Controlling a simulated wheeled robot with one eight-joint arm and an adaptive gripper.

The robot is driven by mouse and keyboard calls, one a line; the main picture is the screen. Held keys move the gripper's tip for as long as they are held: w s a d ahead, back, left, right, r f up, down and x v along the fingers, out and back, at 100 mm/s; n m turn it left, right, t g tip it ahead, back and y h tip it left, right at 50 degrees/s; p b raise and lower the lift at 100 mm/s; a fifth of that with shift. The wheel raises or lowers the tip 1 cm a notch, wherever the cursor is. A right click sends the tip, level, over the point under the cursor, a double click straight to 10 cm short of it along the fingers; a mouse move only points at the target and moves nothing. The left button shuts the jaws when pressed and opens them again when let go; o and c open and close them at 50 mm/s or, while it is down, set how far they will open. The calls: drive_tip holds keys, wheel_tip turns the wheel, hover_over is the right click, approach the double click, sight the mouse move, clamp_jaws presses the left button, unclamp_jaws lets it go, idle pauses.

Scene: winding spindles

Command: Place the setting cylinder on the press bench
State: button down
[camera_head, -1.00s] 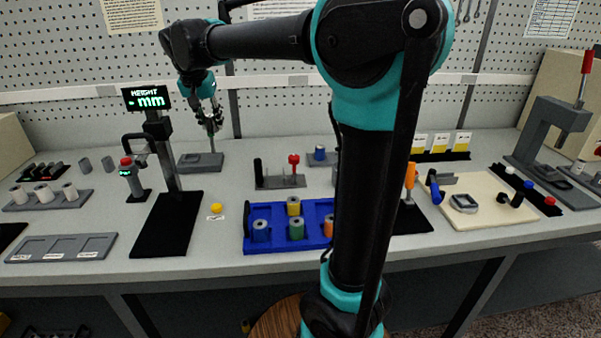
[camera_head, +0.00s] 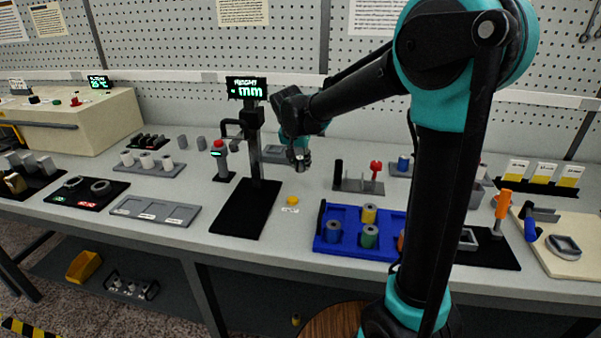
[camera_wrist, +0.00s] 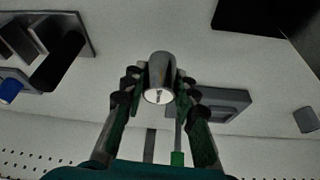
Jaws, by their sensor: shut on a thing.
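My gripper (camera_head: 301,156) is shut on a grey metal cylinder, the setting cylinder (camera_wrist: 159,80). In the wrist view the cylinder sits between the two fingers with its shiny round end face toward the camera. In the head view its lower end (camera_head: 303,163) shows just below the fingers, held above the bench (camera_head: 295,185) to the right of the height gauge (camera_head: 256,140). No press that I can make out shows in the current head view.
The height gauge's black base (camera_head: 247,208) stands left of my gripper. A low grey stand (camera_head: 275,154) lies behind. A rack with a red-topped tool (camera_head: 376,172) and a blue tray (camera_head: 349,213) of cylinders stand to the right. A beige control box (camera_head: 85,120) is far left.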

sight(300, 171)
drive_tip(key=shift+f, duration=1.95)
drive_tip(key=c, duration=1.2)
unclamp_jaws()
drive_tip(key=shift+f, duration=0.15)
drive_tip(key=v, duration=1.2)
